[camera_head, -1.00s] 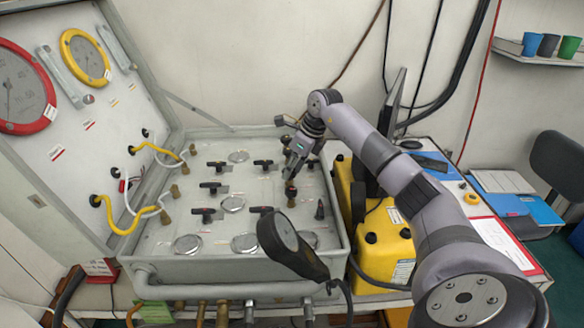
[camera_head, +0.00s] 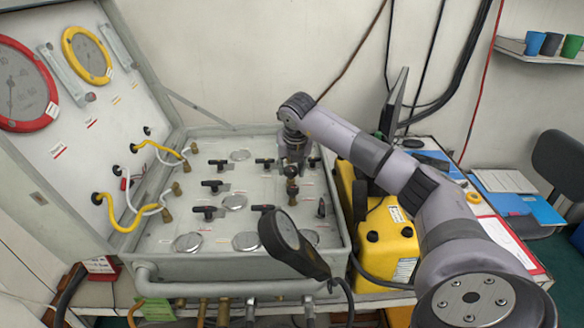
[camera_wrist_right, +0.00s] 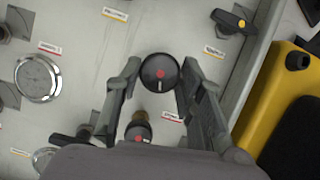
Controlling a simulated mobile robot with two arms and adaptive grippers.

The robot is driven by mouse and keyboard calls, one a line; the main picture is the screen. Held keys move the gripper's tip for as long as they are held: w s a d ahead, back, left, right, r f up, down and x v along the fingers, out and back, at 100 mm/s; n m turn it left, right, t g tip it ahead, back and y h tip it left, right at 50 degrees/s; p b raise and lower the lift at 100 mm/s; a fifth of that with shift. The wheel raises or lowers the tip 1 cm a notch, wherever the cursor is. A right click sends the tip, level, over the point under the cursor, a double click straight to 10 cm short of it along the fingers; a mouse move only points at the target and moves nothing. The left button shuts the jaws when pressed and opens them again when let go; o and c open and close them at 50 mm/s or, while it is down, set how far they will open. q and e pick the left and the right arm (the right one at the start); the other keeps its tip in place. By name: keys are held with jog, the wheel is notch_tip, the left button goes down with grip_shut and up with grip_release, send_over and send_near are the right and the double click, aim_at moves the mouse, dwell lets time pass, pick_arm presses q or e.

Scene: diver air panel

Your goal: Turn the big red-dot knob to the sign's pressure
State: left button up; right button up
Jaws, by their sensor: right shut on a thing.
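The big black knob (camera_wrist_right: 160,73) with a red dot and a white pointer mark shows in the right wrist view, between my right fingertips. The pointer mark lies toward the bottom of that view. My right gripper (camera_wrist_right: 156,72) is shut on this knob; in the head view the gripper (camera_head: 293,162) stands upright over the panel (camera_head: 165,240) and hides the knob. A smaller dark knob with a red dot (camera_wrist_right: 138,134) on a brass stem sits just below it. A small red and white sign (camera_head: 100,266) stands at the lower left, its text unreadable. My left gripper is out of view.
A large red-rimmed gauge (camera_head: 20,85) and a yellow-rimmed gauge (camera_head: 86,56) are on the lid. A black handheld device (camera_head: 290,243) stands at the panel's front edge; a yellow case (camera_head: 385,240) is at right.

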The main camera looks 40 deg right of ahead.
jog(key=m, duration=0.2)
jog(key=m+g+h, duration=0.1)
jog(key=m, duration=0.1)
jog(key=m+g, duration=0.1)
jog(key=m, duration=0.1)
jog(key=shift+w+a+r+m+h+b, duration=0.1)
jog(key=shift+w+a+m+h+b, duration=0.05)
jog(key=shift+w+m+h+b, duration=0.2)
jog(key=m+g, duration=0.1)
jog(key=m, duration=0.1)
jog(key=m+g, duration=0.1)
jog(key=m, duration=0.2)
jog(key=shift+h, duration=0.25)
jog(key=shift+m, duration=0.25)
jog(key=o, duration=1.2)
jog(key=shift+c, duration=0.2)
jog(key=v, duration=1.1)
jog(key=shift+w+a+r, duration=0.15)
jog(key=shift+w+r, duration=0.05)
jog(key=shift+r, duration=0.2)
